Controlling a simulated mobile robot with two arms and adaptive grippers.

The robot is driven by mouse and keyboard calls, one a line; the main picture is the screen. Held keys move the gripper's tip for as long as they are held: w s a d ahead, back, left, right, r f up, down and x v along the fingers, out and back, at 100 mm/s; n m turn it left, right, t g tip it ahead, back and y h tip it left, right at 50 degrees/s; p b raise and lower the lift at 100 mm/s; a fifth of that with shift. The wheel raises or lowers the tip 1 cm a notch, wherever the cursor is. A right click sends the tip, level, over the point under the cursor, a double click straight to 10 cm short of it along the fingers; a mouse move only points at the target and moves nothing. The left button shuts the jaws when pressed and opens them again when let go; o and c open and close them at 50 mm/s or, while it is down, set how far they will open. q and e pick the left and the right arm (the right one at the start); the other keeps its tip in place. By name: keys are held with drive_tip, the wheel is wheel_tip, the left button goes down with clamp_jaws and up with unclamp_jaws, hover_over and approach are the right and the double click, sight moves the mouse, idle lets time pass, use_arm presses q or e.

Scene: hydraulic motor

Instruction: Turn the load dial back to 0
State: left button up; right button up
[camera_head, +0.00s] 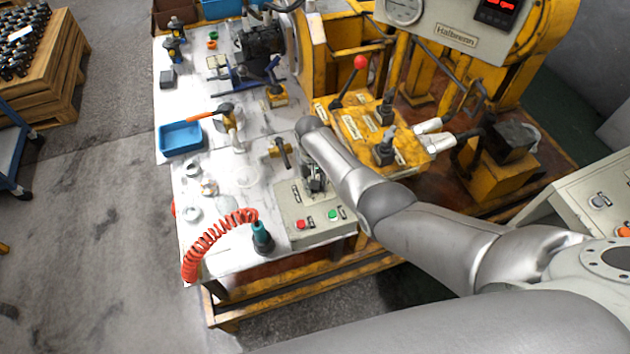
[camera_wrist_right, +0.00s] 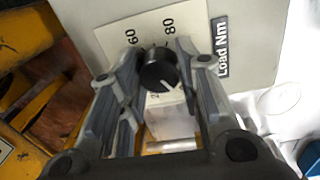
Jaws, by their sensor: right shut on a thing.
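The load dial (camera_wrist_right: 158,70) is a round black knob with a white pointer line, on a cream scale plate (camera_wrist_right: 140,38). The figures 60 and 80 show, and a label reads "Load Nm" (camera_wrist_right: 220,47). The pointer line points down and slightly right in the right wrist view; its reading cannot be told because other figures are covered. My right gripper (camera_wrist_right: 160,72) has its fingers on both sides of the knob, shut on it. In the head view it (camera_head: 315,180) is over the grey control box (camera_head: 300,235), and the dial is hidden there. My left gripper is not in view.
The box has a red button (camera_head: 300,224) and a green button (camera_head: 333,214) near its front edge. A coiled red hose (camera_head: 205,240), a blue tray (camera_head: 181,137) and a brass fitting (camera_head: 277,150) are on the table nearby. A yellow lever block (camera_head: 360,130) stands behind the box.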

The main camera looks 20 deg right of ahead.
idle(0.5)
drive_tip(key=o, duration=1)
drive_tip(key=shift+r, duration=0.1)
drive_tip(key=r, duration=1.1)
drive_tip(key=shift+a+r, duration=0.3)
drive_tip(key=shift+r, duration=0.1)
